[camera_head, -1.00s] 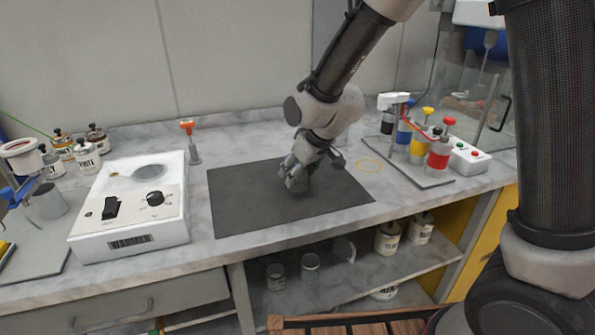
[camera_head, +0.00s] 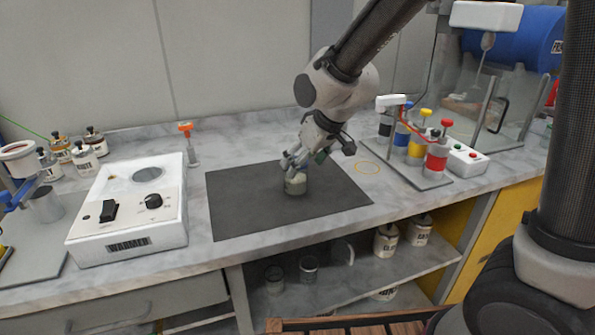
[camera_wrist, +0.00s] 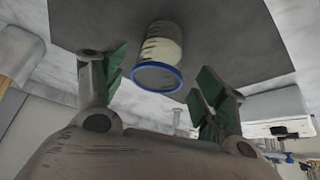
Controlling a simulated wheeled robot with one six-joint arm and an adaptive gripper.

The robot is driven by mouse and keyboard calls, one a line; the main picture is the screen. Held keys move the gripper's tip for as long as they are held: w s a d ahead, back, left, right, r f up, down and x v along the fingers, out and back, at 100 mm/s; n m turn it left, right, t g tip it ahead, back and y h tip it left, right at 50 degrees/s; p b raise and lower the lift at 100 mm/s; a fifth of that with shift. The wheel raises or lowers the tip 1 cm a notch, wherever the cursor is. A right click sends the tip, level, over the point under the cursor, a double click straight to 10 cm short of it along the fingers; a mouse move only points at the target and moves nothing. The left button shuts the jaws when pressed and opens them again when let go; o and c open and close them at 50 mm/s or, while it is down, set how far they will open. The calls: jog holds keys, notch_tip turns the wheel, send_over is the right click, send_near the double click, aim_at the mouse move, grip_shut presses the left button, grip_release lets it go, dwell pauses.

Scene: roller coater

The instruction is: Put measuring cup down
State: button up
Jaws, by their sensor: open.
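The measuring cup (camera_head: 296,184) stands upright on the dark grey mat (camera_head: 236,211). It is a small clear cup with pale contents. In the wrist view the cup (camera_wrist: 160,55) shows a blue rim and sits between and beyond the fingertips, touching neither as far as I can see. My gripper (camera_head: 300,163) is just above and behind the cup in the head view. In the wrist view my gripper (camera_wrist: 160,80) has its green-padded fingers spread wide and holds nothing.
A white device (camera_head: 130,212) with a knob stands left of the mat. An orange-topped tool (camera_head: 190,145) stands behind it. A rack of coloured bottles (camera_head: 437,160) and a button box (camera_head: 468,158) are at the right. Cups and jars sit on the shelf below.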

jog(key=s+d+r+m, duration=0.1)
jog(key=s+d+r, duration=0.3)
jog(key=d+r, duration=0.45)
jog(key=s+d+r+m+h, duration=0.1)
jog(key=s+d+m+h, duration=0.1)
jog(key=s+d, duration=0.7)
jog(key=s+d+r+m+h, duration=0.1)
jog(key=s+d+m, duration=0.3)
jog(key=s+d, duration=0.5)
jog(key=d, duration=0.4)
jog(key=shift+s+r+m+h, duration=0.25)
jog(key=shift+r+m+h, duration=0.1)
jog(key=shift+m+h, duration=0.05)
